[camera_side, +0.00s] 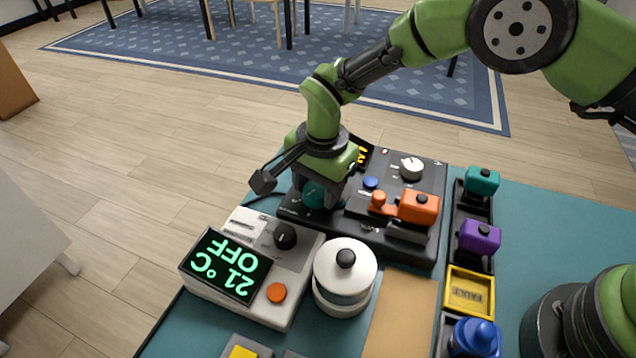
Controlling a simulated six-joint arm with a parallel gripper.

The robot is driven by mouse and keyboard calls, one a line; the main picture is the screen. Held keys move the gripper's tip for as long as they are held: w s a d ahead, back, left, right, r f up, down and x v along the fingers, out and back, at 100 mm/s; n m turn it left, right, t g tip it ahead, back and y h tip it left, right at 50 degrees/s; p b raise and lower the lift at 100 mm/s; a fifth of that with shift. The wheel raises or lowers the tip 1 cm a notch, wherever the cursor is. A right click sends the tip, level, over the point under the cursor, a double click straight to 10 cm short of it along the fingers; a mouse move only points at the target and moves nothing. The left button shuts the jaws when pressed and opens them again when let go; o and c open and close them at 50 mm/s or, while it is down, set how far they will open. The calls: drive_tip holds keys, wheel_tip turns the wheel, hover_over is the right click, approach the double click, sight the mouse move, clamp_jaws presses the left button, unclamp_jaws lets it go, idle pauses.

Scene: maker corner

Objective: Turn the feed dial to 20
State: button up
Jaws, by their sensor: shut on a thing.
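A black control panel (430,240) stands on the teal work surface. My gripper (318,197) points down over its left part, with its jaws shut around a teal dial (313,194). The jaws hide much of this dial, and I cannot read its pointer or scale. I take it for the feed dial, though no label is legible. A small display with yellow characters (363,154) is partly hidden behind my gripper, and its value cannot be read. A white dial (411,167) sits at the panel's far right, clear of my gripper.
On the panel are a blue button (370,182) and an orange block (418,207). In front stand a white unit (262,318) reading "21 °C OFF" and a lidded white pot (345,280). A rack on the right holds teal, purple and yellow pieces. A brown board (403,315) lies bare.

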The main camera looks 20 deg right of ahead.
sight(319, 192)
drive_tip(key=m, duration=0.6)
drive_tip(key=shift+m, duration=0.3)
idle(0.5)
drive_tip(key=o, duration=0.9)
drive_tip(key=shift+r, duration=0.1)
drive_tip(key=r, duration=0.9)
drive_tip(key=shift+s+r, duration=0.35)
drive_tip(key=shift+r, duration=0.05)
